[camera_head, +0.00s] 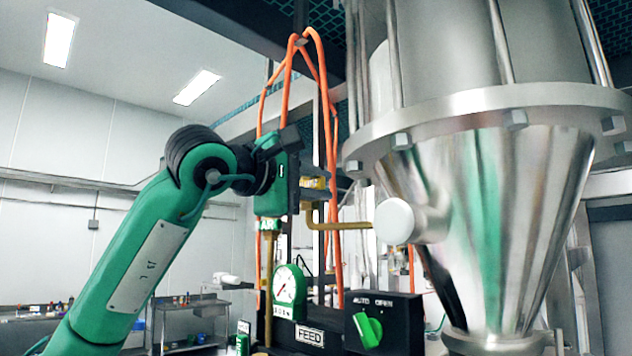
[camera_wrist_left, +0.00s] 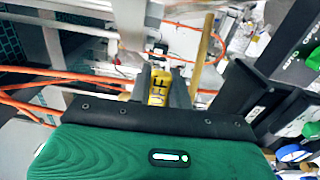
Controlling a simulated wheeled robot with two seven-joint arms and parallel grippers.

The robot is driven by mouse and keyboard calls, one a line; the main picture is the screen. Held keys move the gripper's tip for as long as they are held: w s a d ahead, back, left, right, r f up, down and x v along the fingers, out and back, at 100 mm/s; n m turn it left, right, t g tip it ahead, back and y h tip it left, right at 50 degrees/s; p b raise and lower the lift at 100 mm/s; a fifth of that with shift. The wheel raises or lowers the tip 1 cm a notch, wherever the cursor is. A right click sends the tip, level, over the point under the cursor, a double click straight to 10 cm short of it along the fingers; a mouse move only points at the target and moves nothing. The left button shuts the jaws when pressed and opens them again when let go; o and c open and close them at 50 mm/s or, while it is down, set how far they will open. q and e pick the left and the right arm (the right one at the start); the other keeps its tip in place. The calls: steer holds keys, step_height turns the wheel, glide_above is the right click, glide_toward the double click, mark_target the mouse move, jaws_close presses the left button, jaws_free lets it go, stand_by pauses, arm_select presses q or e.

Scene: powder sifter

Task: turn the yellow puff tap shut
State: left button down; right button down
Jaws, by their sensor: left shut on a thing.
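The yellow puff tap (camera_head: 313,183) shows as a small yellow piece at the brass pipework, left of the steel hopper. In the left wrist view its yellow handle (camera_wrist_left: 158,87), with dark lettering, sits between the fingers. My left gripper (camera_head: 318,187) reaches in from the left and is shut on the tap. The dark fingers (camera_wrist_left: 159,95) flank the handle and hide part of it. My right gripper is in neither view.
The steel hopper (camera_head: 472,190) fills the right side, with a white round cap (camera_head: 395,221) facing the pipe. Orange hoses (camera_head: 334,150) hang close behind the gripper. A dial gauge (camera_head: 289,287) and a black switch box (camera_head: 386,322) with a green knob stand below.

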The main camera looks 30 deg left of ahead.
arm_select(q)
steer(key=shift+f+m, duration=0.25)
steer(key=shift+m, duration=0.05)
steer(key=c, duration=1.3)
jaws_free()
steer(key=shift+s, duration=0.1)
steer(key=shift+s+a+b, duration=0.1)
steer(key=shift+s+b, duration=0.15)
steer(key=shift+b, duration=0.1)
steer(key=b+v, duration=0.5)
steer(key=v, duration=0.8)
